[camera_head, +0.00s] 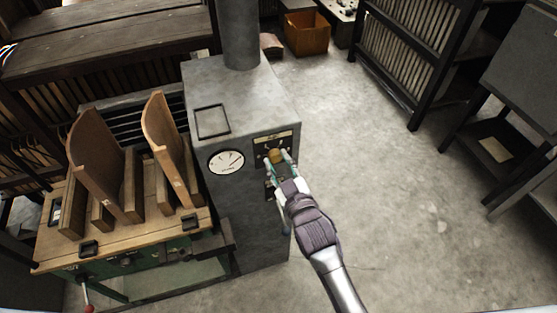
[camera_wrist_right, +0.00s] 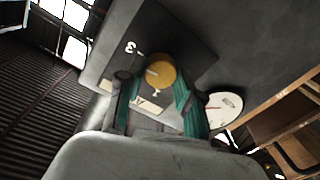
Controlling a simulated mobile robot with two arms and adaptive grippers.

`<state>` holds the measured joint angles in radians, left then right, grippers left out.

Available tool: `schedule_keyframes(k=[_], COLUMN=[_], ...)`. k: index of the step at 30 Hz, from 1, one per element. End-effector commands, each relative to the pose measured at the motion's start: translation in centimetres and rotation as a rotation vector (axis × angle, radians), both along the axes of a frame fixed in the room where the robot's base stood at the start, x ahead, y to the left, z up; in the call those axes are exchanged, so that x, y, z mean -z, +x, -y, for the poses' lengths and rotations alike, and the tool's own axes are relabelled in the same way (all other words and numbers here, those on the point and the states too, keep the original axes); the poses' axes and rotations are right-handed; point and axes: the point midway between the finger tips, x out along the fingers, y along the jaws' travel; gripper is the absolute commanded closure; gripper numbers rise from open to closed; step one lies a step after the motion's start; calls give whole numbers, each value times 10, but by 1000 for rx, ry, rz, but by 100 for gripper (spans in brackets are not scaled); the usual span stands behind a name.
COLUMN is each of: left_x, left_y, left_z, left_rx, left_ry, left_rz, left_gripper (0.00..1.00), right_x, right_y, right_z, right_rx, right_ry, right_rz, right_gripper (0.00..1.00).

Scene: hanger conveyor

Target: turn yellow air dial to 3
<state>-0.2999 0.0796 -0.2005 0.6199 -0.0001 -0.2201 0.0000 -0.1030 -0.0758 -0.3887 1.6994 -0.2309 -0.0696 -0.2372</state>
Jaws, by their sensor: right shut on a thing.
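The yellow air dial (camera_head: 274,156) sits on a dark panel on the front of a grey metal cabinet (camera_head: 222,88). In the right wrist view the dial (camera_wrist_right: 161,71) shows as a round yellow knob with a "3" mark to its upper left on the panel. My right gripper (camera_head: 281,161) is shut on the dial, with its green fingers (camera_wrist_right: 157,92) on either side of it. The fingers hide the sides of the dial, and I cannot tell its exact setting. My left gripper is not in view.
A round white gauge (camera_head: 226,161) is on the cabinet left of the dial. A wooden-topped machine (camera_head: 120,222) with upright curved boards stands to the left. A black rack (camera_head: 415,60) stands at the back right.

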Motion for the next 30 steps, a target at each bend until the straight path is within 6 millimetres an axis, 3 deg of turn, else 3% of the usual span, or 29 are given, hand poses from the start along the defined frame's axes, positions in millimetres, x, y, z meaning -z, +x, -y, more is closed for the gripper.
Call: schedule_keyframes(k=[10,27,28,30], left_x=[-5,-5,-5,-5], left_y=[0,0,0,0], left_z=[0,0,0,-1], left_rx=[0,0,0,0], left_ry=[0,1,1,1], left_rz=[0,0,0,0], left_gripper=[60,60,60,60], right_x=[2,3,3,2], right_y=[0,0,0,0], right_z=[1,0,0,0], right_rx=[1,0,0,0], right_ry=[140,170,170,170], right_rz=[-50,-61,-61,-60], right_gripper=[99,99,61,50])
